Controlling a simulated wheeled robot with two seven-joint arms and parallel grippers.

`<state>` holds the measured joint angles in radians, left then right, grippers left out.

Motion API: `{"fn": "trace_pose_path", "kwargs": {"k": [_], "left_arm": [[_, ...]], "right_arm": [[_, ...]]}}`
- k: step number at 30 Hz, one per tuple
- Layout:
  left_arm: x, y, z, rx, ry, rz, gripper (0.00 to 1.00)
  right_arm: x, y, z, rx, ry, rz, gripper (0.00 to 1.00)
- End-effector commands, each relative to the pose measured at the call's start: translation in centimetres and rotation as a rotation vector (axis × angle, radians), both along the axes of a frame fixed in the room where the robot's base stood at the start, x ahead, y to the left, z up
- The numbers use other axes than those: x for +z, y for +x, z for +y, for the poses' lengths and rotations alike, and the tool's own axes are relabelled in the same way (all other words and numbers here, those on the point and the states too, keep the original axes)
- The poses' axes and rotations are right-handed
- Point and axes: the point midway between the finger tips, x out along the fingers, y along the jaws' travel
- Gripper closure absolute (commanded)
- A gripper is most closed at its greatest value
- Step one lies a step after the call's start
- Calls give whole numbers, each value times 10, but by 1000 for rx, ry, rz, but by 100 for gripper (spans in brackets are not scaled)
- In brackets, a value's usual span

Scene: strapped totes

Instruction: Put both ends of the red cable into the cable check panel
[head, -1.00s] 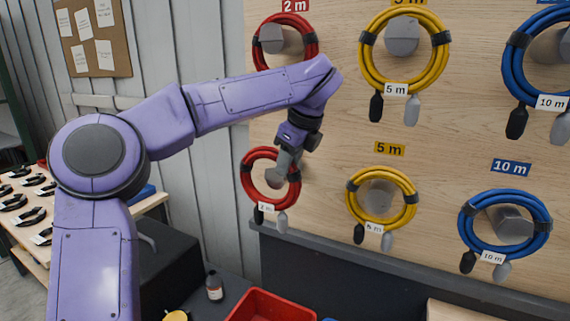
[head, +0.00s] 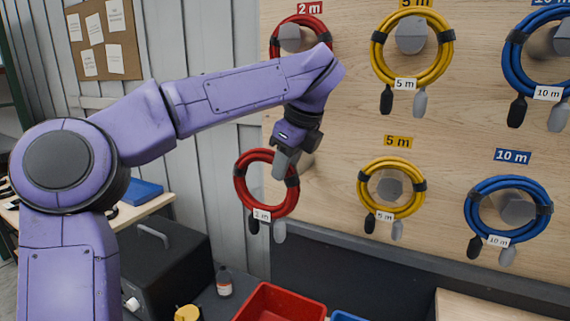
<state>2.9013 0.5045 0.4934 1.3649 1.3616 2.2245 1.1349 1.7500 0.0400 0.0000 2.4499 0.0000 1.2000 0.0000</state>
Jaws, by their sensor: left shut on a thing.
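My left gripper (head: 286,165) is shut on the upper right of the lower red cable coil (head: 240,190), which has a 2 m tag. The coil hangs in front of the pegboard's left edge. Its peg (head: 305,165) shows to the right, behind the gripper, and the coil looks clear of it. The coil's black plug (head: 254,225) and grey plug (head: 279,231) hang down at the bottom. Another red coil (head: 326,30) hangs on the upper peg, partly behind my left arm. My right gripper and the cable check panel are not seen.
Yellow coils (head: 362,190) and blue coils (head: 468,210) hang on pegs to the right. Below are a red bin (head: 280,303), a dark box (head: 165,265), a bottle (head: 224,282) and a dark ledge (head: 400,255). A side table (head: 150,207) stands at left.

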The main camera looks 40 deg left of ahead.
Motion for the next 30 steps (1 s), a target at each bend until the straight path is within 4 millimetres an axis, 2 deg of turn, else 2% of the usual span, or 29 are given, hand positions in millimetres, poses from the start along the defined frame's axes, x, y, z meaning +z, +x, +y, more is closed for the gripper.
{"fn": "trace_pose_path", "kwargs": {"k": [30], "left_arm": [[-1,35,9,1,2,-1,100]], "right_arm": [[16,0,0,0,0,0,57]]}}
